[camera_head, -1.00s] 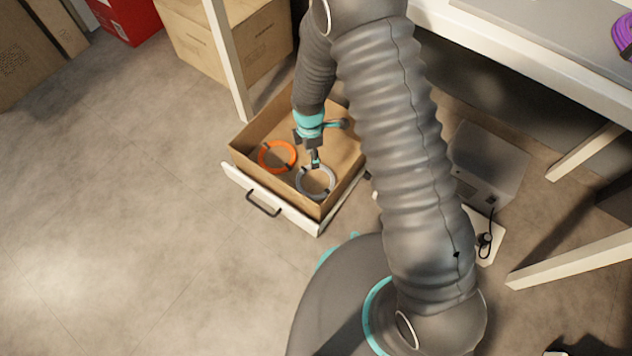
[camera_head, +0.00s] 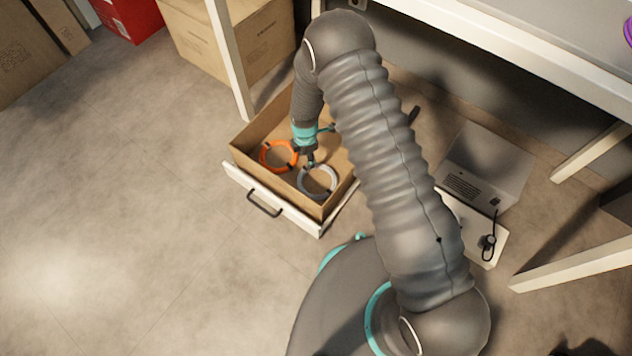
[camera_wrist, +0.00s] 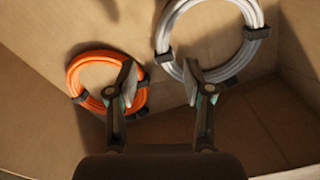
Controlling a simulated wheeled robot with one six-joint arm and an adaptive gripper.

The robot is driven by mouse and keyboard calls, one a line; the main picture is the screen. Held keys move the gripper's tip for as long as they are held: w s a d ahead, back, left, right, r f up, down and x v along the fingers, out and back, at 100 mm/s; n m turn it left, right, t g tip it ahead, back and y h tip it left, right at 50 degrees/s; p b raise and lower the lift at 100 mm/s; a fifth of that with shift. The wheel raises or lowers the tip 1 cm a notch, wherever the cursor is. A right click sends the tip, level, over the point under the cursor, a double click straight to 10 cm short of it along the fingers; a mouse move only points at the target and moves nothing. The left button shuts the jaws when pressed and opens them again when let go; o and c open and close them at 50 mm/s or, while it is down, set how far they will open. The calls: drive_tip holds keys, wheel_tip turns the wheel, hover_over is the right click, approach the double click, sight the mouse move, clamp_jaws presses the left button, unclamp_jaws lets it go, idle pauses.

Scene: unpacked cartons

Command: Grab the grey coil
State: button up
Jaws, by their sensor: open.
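The grey coil (camera_head: 318,194) lies in the open drawer (camera_head: 228,158), near its front right corner. In the wrist view the grey coil (camera_wrist: 238,68) is a ring of pale cable with black ties, partly cut off by the top edge. My gripper (camera_head: 310,161) is at the back side of this coil. In the wrist view my open gripper (camera_wrist: 158,84) has its right finger over the coil's lower left part and its left finger over the orange coil (camera_wrist: 76,78). The gap between the fingers is empty. I cannot tell whether either finger touches a coil.
The orange coil (camera_head: 266,163) lies to the left of the grey one. The drawer's walls stand close around both. A white table leg (camera_head: 231,62) rises behind the drawer. The floor on the left is clear.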

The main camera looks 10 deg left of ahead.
wheel_tip(320, 180, down, 5)
drive_tip(key=shift+s+d, duration=0.1)
drive_tip(key=shift+d, duration=0.05)
clamp_jaws()
